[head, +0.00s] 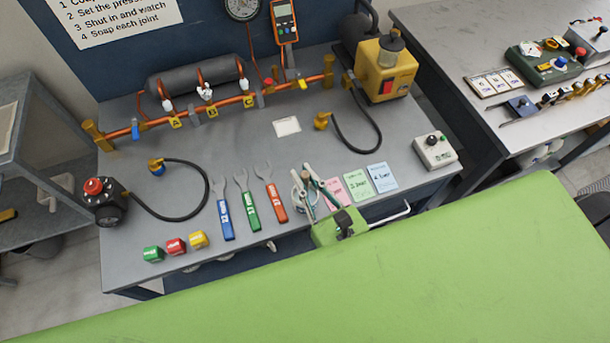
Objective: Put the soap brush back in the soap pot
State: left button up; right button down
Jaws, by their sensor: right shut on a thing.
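The soap pot (297,198) is a small pale round pot near the front edge of the bench, right of the red spanner. My right gripper (315,182) is above and beside it, coming in from the front behind its green housing. It is shut on the soap brush (307,177), which shows as a thin pale handle standing nearly upright at the pot. The fingers and housing hide part of the pot and the brush's lower end, so I cannot tell if the bristles are inside. My left gripper is not in view.
Blue, green and red spanners (276,203) lie left of the pot. Pink, green and blue cards (358,185) lie right of it. A grey control box (434,150), hoses, a copper pipe manifold (215,108) and a yellow pump (385,70) occupy the bench. The centre is mostly clear.

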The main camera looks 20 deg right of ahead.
jog(key=shift+f, duration=0.4)
jog(key=c, duration=2)
grip_release()
jog(key=s, duration=0.4)
jog(key=s+d, duration=0.1)
jog(key=s, duration=0.3)
jog(key=s+d, duration=0.1)
jog(key=s, duration=0.2)
jog(key=shift+s+d, duration=0.15)
jog(key=shift+s, duration=0.25)
